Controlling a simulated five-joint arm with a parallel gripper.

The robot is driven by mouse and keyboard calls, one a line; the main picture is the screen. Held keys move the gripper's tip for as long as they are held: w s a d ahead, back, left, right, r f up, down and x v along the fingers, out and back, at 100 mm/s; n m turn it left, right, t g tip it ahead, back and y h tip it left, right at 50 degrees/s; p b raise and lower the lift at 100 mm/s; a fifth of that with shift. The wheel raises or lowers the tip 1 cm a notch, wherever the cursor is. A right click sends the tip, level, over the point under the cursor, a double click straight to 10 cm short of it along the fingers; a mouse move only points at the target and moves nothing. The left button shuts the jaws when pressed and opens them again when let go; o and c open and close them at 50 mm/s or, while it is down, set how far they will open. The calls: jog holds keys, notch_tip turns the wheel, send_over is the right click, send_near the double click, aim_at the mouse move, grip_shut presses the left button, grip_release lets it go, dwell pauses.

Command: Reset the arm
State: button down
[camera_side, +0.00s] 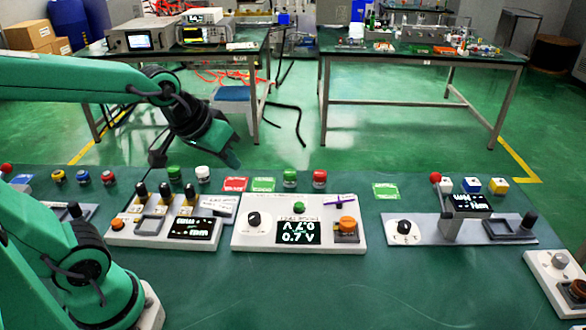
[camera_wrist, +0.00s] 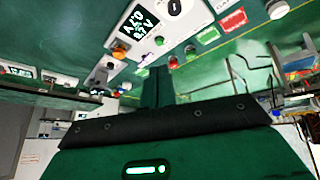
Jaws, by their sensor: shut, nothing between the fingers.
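My green and black arm comes in from the left in the side view. My gripper (camera_side: 232,160) hangs in the air above the back edge of the green table (camera_side: 400,290), behind the panel row. It points down to the right. In the wrist view my gripper (camera_wrist: 158,72) shows as narrow dark green fingers close together, with nothing held. The white microwave generator panel (camera_side: 265,240) stands mid-table, with a black knob (camera_side: 254,219), a green button (camera_side: 299,207), an orange knob (camera_side: 347,223) and a lit display (camera_side: 298,233) reading about 0.7 V.
Left is a panel with black levers (camera_side: 140,193) and a display (camera_side: 193,228). Right is a grey panel (camera_side: 400,241) with a raised display (camera_side: 466,202). Coloured buttons and red and green labels (camera_side: 235,184) line the back. The front middle of the table is clear.

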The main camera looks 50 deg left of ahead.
jog(key=s+r+m, duration=0.1)
jog(key=s+m, duration=0.1)
jog(key=s, duration=0.5)
jog(key=shift+s, duration=0.2)
jog(key=shift+r, duration=0.1)
dwell(1.6)
